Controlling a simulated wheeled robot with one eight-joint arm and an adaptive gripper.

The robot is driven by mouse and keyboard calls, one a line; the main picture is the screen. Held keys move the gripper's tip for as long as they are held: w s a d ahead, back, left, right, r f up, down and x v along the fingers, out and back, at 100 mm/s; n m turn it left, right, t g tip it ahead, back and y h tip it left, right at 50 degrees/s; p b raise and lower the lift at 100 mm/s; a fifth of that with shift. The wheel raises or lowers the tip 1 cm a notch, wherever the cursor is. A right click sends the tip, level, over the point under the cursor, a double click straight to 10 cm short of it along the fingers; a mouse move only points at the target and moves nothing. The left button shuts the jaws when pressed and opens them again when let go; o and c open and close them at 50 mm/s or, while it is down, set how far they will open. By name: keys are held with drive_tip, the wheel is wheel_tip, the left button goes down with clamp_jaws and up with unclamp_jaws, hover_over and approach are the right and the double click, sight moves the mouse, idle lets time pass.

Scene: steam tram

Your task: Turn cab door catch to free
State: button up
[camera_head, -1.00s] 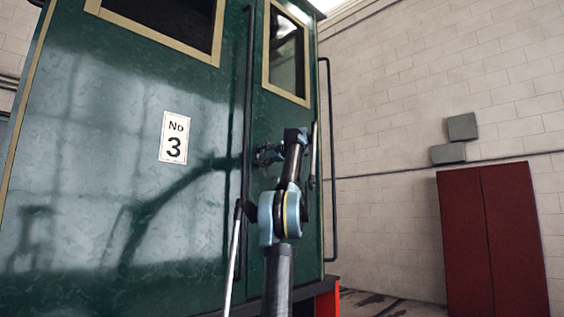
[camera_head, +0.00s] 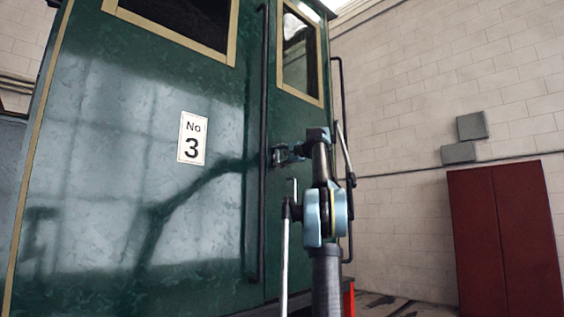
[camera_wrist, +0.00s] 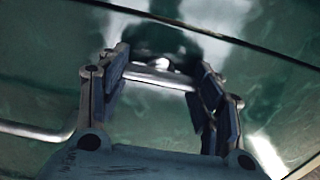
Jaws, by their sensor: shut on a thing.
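The cab door (camera_head: 290,220) is the narrow green panel with a cream-framed window, right of the long black handrail. In the wrist view, a short pale metal bar (camera_wrist: 160,77), which looks like the door catch, lies across between my fingers. My gripper (camera_wrist: 162,82) is shut on this bar, one finger on each end side. In the head view, my gripper (camera_head: 280,154) is at the door's left edge at mid height, and my wrist and fingers largely hide the catch. I cannot read its setting.
A vertical black handrail (camera_head: 264,120) runs close left of my gripper. Another black rail (camera_head: 341,90) stands at the cab's right edge. A number 3 plate (camera_head: 192,138) is on the green panel. A red cabinet (camera_head: 505,240) stands by the wall at right.

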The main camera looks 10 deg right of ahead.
drive_tip(key=shift+f, duration=0.1)
drive_tip(key=o, duration=1.5)
drive_tip(key=shift+w+a+f, duration=0.1)
drive_tip(key=shift+w, duration=0.05)
drive_tip(key=shift+s+d, duration=0.35)
drive_tip(key=shift+s, duration=0.05)
drive_tip(key=v, duration=1.1)
